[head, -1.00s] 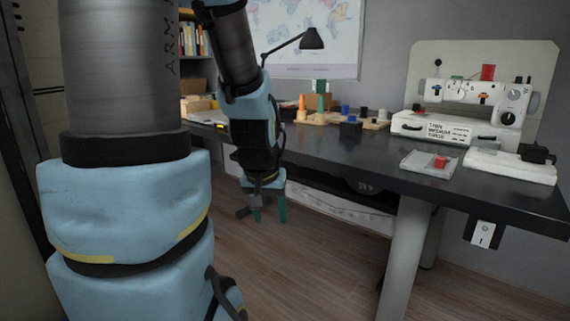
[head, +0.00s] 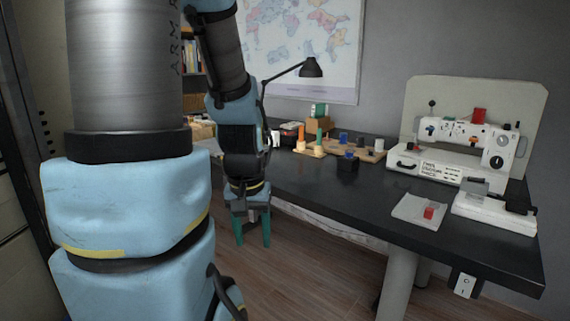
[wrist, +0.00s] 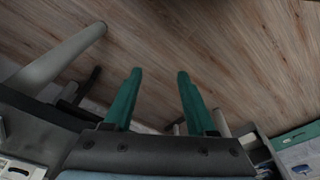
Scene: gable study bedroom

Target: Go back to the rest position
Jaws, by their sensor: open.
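My gripper (head: 253,229) points down in front of the dark desk's near edge, left of the middle of the head view. Its two green fingers are apart with nothing between them. In the wrist view my gripper (wrist: 155,85) shows both green fingers spread over bare wooden floor. The arm comes down from the upper left of the head view and hides part of the desk's left end.
The dark desk (head: 330,195) holds a white sewing machine (head: 450,150), a pale tray (head: 410,212) with a red block (head: 428,213), a black lamp (head: 311,68) and several small coloured pieces. A desk leg (head: 396,285) stands below. The wooden floor (head: 300,265) in front is clear.

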